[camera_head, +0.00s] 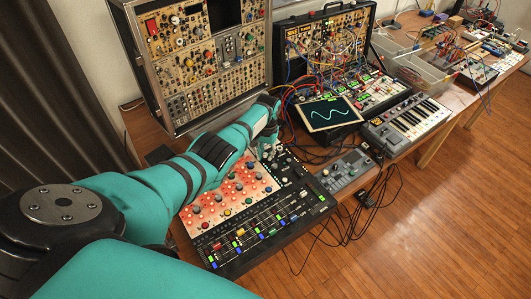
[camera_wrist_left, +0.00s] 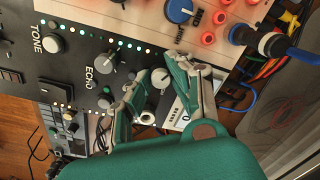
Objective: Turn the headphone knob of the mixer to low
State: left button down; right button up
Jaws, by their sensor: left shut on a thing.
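The mixer (camera_head: 299,187) lies on the table, with a pale panel of red-lit knobs, colored faders and a black strip. My left gripper (camera_head: 268,151) is over the far end of the black strip. In the left wrist view, the fingers of my left gripper (camera_wrist_left: 160,68) stand on both sides of a small grey knob (camera_wrist_left: 160,77) with a light top and are shut on it. Its label is hidden or unreadable, as is its setting. My right gripper is not in view.
The ECHO knob (camera_wrist_left: 108,60) and TONE knob (camera_wrist_left: 53,44) are close by on the same strip. A modular synth case (camera_head: 205,70) stands behind the arm. A small screen (camera_head: 331,113) and a keyboard (camera_head: 405,120) stand to the right, with loose cables around.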

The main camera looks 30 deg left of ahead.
aim_at(266, 154)
pick_arm(q)
jog(key=shift+w+a+r, duration=0.1)
dwell(0.3)
jog(key=c, duration=1.2)
grip_release()
jog(key=shift+o, duration=0.2)
notch_tip(266, 154, up, 12)
jog(key=shift+d, duration=0.25)
